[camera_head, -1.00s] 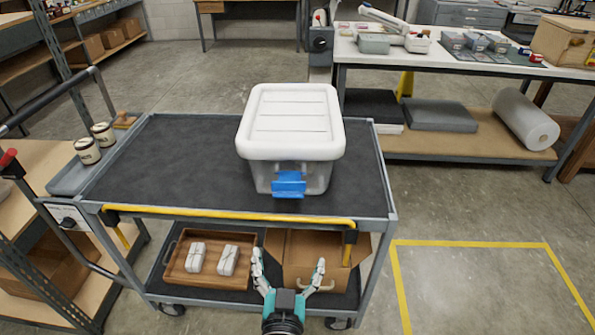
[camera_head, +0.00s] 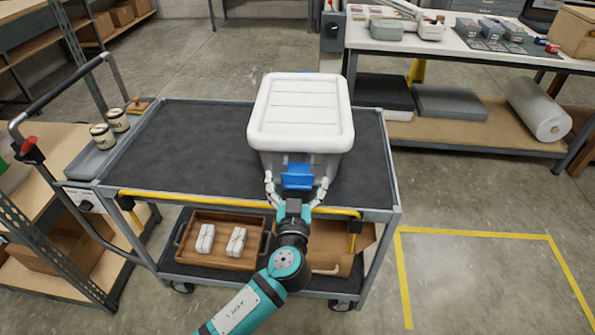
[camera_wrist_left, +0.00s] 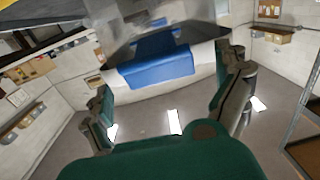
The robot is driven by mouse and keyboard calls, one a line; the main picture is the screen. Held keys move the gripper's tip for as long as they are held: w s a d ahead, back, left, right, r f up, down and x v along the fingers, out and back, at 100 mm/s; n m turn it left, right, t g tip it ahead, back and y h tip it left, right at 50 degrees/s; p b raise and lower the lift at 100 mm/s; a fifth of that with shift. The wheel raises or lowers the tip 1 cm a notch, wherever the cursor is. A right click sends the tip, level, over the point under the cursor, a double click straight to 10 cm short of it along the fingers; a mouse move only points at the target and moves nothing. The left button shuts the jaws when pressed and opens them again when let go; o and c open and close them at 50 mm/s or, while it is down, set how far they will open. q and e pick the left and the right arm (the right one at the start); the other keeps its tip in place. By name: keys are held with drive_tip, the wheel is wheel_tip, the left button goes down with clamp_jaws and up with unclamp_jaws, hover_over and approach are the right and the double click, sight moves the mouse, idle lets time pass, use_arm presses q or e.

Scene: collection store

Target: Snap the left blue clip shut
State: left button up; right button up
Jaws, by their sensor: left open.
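A clear storage box (camera_head: 266,162) with a white lid (camera_head: 300,108) stands on the cart's dark top. A blue clip (camera_head: 298,177) is on the box's near side, below the lid rim; it also shows in the left wrist view (camera_wrist_left: 158,66). A sliver of blue shows behind the lid's far edge. My left gripper (camera_head: 297,190) is open in front of the box, one finger on each side of the clip, with nothing held. Whether the fingers touch the box cannot be told. My right gripper is not in view.
The cart (camera_head: 200,150) has a yellow front rail (camera_head: 180,199) just below my gripper. A wooden tray (camera_head: 188,255) with two white parcels and a carton sit on its lower shelf. Two tins (camera_head: 103,135) stand at left. A workbench (camera_head: 440,45) is at the back right.

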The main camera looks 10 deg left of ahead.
use_arm(q)
drive_tip(key=shift+w, duration=1.15)
